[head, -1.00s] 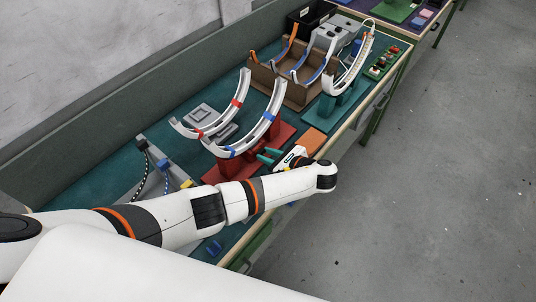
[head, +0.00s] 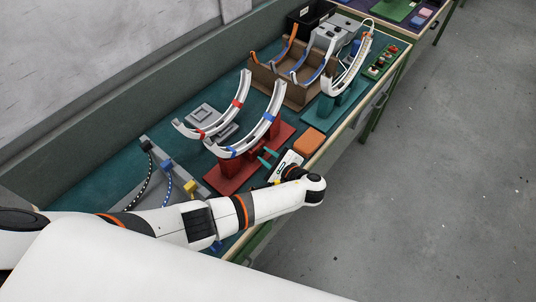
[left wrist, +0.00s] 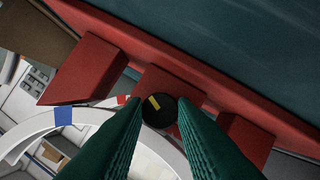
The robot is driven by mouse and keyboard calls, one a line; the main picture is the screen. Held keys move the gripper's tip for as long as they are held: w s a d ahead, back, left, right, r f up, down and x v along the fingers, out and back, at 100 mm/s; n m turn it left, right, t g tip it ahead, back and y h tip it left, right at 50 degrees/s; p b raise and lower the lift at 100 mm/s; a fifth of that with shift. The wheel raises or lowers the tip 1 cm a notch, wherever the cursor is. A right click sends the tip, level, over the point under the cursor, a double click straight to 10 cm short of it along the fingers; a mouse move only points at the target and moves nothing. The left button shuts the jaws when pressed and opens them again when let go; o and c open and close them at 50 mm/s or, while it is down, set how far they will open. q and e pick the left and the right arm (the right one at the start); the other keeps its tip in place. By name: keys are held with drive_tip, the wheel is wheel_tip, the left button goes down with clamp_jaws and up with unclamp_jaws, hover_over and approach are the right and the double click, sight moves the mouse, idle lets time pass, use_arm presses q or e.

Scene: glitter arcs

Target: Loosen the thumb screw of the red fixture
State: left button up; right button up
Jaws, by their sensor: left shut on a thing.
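The red fixture (head: 230,181) stands on the teal bench top and bears a pale curved arc with blue bands (head: 272,110). In the left wrist view its red base and blocks (left wrist: 84,70) show. The thumb screw (left wrist: 160,114) is a round black knob with a yellow mark, which lies slanted in that view. My left gripper (head: 268,157) has green fingers and comes to the fixture from the front edge of the bench. Its fingers are shut on the thumb screw, one on each side. The screw is too small to make out in the head view. My right gripper is not in view.
A second arc with red bands (head: 237,103) lies behind. An orange block (head: 309,142) lies right of my gripper. A cardboard box (head: 300,92) with arcs and a teal fixture (head: 329,110) stand farther back.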

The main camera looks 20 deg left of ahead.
use_arm(q)
drive_tip(key=shift+a+n, duration=0.15)
drive_tip(key=shift+n, duration=0.25)
drive_tip(key=o, duration=1)
drive_tip(key=shift+s+d+r, duration=0.1)
drive_tip(key=shift+s+d, duration=0.15)
drive_tip(key=shift+d, duration=0.1)
drive_tip(key=b+v, duration=0.1)
drive_tip(key=v, duration=1)
drive_tip(key=shift+s, duration=0.2)
